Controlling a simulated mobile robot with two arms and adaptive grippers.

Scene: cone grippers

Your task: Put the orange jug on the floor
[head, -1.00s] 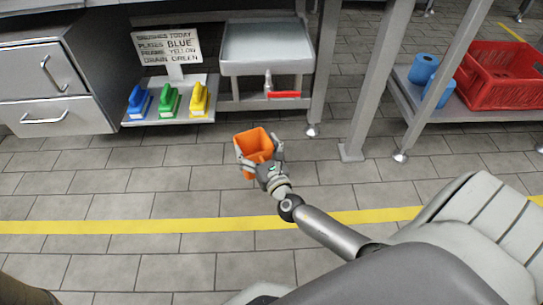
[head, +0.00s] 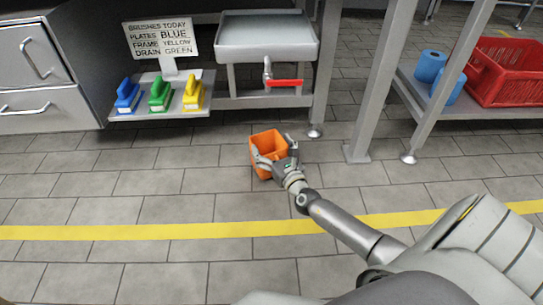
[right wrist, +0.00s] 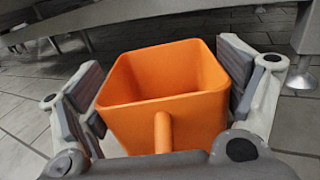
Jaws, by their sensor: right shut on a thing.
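The orange jug (head: 266,141) is an open-topped, squarish container. In the head view it is at the middle, over the tiled floor. My right gripper (head: 271,158) is shut on it, with a finger on either side. In the right wrist view the jug (right wrist: 163,100) fills the middle, upright or nearly so, its inside empty and its handle towards the camera. The pads of my right gripper (right wrist: 165,95) lie along its two sides. The jug's base is hidden, so I cannot tell whether it touches the floor (head: 150,185). My left gripper is not in view.
A low shelf (head: 130,115) holds blue, green and yellow brushes and a sign. A grey sink (head: 262,50) with a red-handled tap stands behind the jug. A rack at the right holds blue rolls (head: 430,66) and a red crate (head: 505,75). The floor around the yellow line (head: 170,231) is clear.

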